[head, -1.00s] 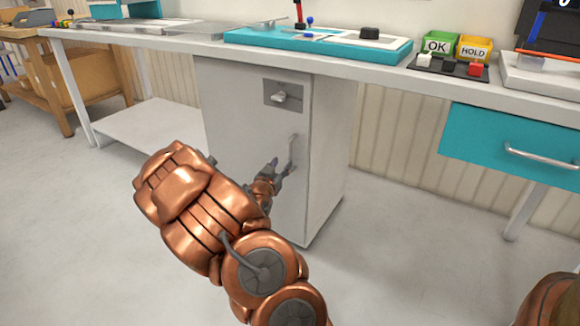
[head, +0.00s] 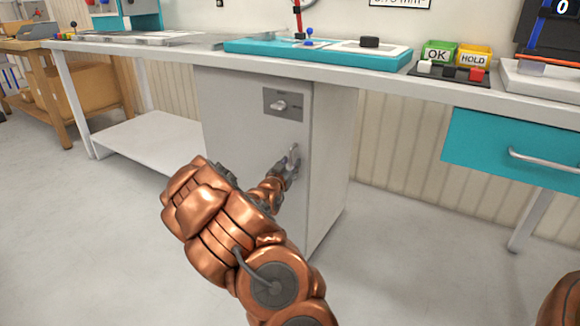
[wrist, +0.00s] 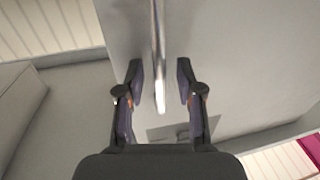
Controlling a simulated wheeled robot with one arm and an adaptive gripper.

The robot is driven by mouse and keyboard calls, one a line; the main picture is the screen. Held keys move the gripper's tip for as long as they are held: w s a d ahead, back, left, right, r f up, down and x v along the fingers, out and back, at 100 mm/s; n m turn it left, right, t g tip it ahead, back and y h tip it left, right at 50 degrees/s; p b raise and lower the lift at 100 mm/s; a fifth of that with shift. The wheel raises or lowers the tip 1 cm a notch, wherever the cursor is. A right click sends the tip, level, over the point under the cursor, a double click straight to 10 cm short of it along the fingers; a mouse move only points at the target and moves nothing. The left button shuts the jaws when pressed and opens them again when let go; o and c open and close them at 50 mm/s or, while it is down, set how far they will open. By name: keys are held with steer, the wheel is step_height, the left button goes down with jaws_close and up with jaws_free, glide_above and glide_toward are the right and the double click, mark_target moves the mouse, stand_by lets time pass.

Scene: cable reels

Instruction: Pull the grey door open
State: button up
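The grey door (head: 240,135) is the front of a cabinet under the bench and looks shut, flush with the body. Its upright bar handle (head: 294,154) is near the right edge, and it also shows in the wrist view (wrist: 158,45). My gripper (head: 287,168) is at the handle. In the wrist view my gripper (wrist: 160,78) is open, with one finger on each side of the bar and a visible gap to both. A dark plate with a small turn knob (head: 279,105) sits above the handle.
The bench top (head: 180,52) overhangs the cabinet. A teal drawer (head: 510,150) is to the right and a low white shelf (head: 140,140) to the left. The floor (head: 100,240) in front of the cabinet is clear apart from my arm.

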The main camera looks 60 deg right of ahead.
steer(key=shift+w+d, duration=0.1)
steer(key=shift+d, duration=0.15)
jaws_close()
stand_by(0.5)
steer(key=shift+a, duration=0.15)
